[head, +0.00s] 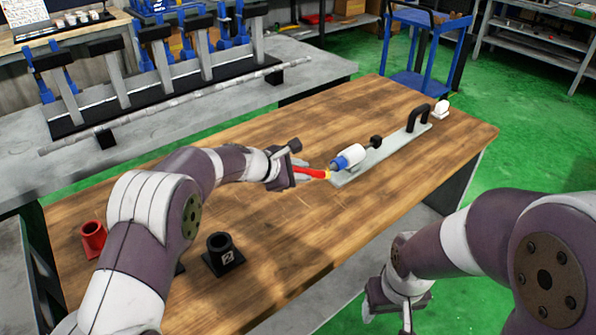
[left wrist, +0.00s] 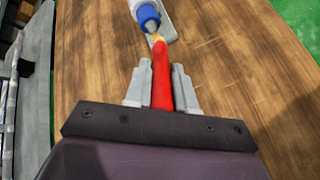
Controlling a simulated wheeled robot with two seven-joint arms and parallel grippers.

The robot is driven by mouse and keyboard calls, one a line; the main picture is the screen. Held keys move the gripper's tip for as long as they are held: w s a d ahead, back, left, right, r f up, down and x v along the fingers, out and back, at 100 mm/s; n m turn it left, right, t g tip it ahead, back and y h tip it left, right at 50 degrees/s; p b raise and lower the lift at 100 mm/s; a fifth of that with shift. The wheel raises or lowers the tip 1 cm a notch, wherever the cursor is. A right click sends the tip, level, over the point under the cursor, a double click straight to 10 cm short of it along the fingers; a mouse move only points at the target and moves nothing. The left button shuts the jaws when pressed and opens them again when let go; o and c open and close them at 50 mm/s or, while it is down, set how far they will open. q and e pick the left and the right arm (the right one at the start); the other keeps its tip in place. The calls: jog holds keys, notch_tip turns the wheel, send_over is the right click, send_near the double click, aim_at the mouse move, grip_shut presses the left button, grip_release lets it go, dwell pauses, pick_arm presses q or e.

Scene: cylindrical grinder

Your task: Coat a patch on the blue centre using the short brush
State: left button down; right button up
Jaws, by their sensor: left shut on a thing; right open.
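My left gripper (head: 300,172) is shut on a red brush (head: 314,173) with a yellowish tip, held out over the wooden table. In the left wrist view the brush (left wrist: 162,85) stands between the two grey fingers and points at the blue centre. The blue centre (head: 343,162), with a grey cone point, sits at the near end of a white cylinder on a grey plate. In the left wrist view the brush tip is close to the point of the blue centre (left wrist: 148,14); I cannot tell whether they touch. My right gripper (head: 395,305) is open and empty, low beyond the table's front edge.
The grey plate (head: 391,151) carries a black knob and a black handle. A red holder (head: 93,239) and a black holder (head: 223,255) stand at the table's left. A grey bench (head: 235,95) with clamps stands behind.

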pick_arm(q)
jog(key=shift+w+d, duration=0.2)
jog(key=shift+d, duration=0.15)
notch_tip(320, 180, up, 4)
jog(key=p, duration=0.3)
jog(key=shift+r+p, duration=0.2)
jog(key=shift+p, duration=0.1)
notch_tip(320, 180, down, 4)
jog(key=b, duration=0.4)
jog(key=shift+w+f, duration=0.1)
jog(key=shift+f, duration=0.15)
jog(key=shift+r, duration=0.1)
jog(key=s+a+b, duration=0.1)
jog(key=s+a, duration=0.1)
jog(key=s+a+b, duration=0.1)
jog(key=a+b, duration=0.1)
jog(key=shift+s+a+b, duration=0.3)
jog(key=shift+s+a, duration=0.05)
